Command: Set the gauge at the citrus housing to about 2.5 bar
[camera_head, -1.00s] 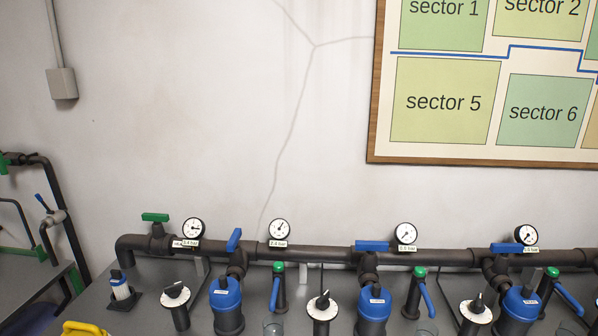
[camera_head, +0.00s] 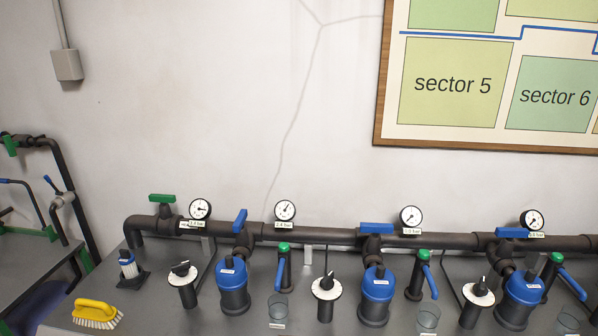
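Three blue-capped filter housings stand under the black pipe: left (camera_head: 232,285), middle (camera_head: 376,294) and right (camera_head: 522,299). Their labels are too small to read, so I cannot tell which is citrus. Round gauges sit on the pipe: a header gauge (camera_head: 200,209) tagged about 3.4 bar, a left gauge (camera_head: 285,210) about 2.4 bar, a middle gauge (camera_head: 411,216) and a right gauge (camera_head: 534,219), both apparently near 0 bar. Black-knobbed white dials stand beside the housings: left (camera_head: 183,277), middle (camera_head: 326,289), right (camera_head: 479,295). Neither gripper shows.
Blue pipe handles show: the left one (camera_head: 240,221) is turned, the others (camera_head: 376,228) (camera_head: 512,232) lie along the pipe. Green-capped posts with blue levers (camera_head: 283,265) and clear cups (camera_head: 278,310) stand between housings. A yellow brush (camera_head: 97,311) lies at front left on the grey bench.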

